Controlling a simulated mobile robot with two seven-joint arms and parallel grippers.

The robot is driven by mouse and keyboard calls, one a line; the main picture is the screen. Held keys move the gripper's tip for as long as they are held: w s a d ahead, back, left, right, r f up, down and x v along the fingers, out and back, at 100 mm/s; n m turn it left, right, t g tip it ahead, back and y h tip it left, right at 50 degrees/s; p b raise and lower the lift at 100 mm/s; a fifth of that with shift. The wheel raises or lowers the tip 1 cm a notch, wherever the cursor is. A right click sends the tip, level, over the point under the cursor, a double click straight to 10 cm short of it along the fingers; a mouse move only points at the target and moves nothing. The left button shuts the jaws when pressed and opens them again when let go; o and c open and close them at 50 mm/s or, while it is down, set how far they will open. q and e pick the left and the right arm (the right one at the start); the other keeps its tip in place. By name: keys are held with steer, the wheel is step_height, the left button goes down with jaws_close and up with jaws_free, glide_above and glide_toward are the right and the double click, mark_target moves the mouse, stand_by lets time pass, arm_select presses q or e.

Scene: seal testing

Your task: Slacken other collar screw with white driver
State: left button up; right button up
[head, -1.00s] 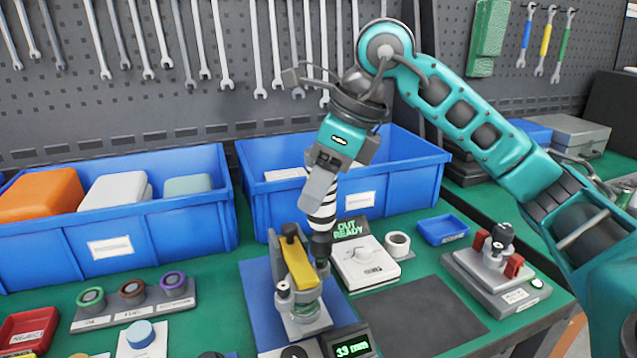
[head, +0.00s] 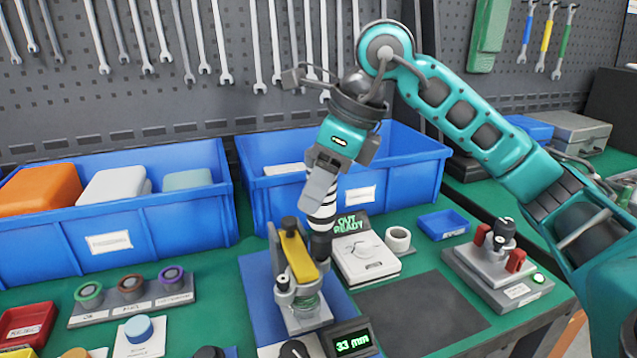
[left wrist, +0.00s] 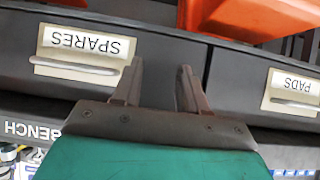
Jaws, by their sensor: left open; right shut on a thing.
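My right gripper (head: 321,180) is shut on the white driver (head: 323,208), which has dark bands around its handle. The driver points down, its lower dark end at the right side of the seal fixture (head: 300,290) with the yellow bar (head: 297,257). The collar screw under it is hidden by the driver, so I cannot tell whether the tip sits in it. A small post with a light top (head: 283,283) stands at the fixture's left front. My left gripper (left wrist: 156,88) is open and empty in the left wrist view, in front of drawers.
A small display (head: 352,343) reads 33 mm. A white dial unit (head: 362,257) stands behind, beside a white ring (head: 398,239). Blue bins (head: 345,200) line the back. A dark mat (head: 425,315) lies clear at right. Drawers labelled SPARES (left wrist: 86,48) and PADS (left wrist: 293,90) face my left gripper.

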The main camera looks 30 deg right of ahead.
steer(key=shift+f, duration=0.35)
stand_by(0.6)
steer(key=shift+r, duration=0.1)
stand_by(0.5)
steer(key=shift+r, duration=0.2)
steer(key=shift+r+p, duration=3.05)
steer(key=shift+r, duration=0.4)
steer(key=shift+f, duration=0.1)
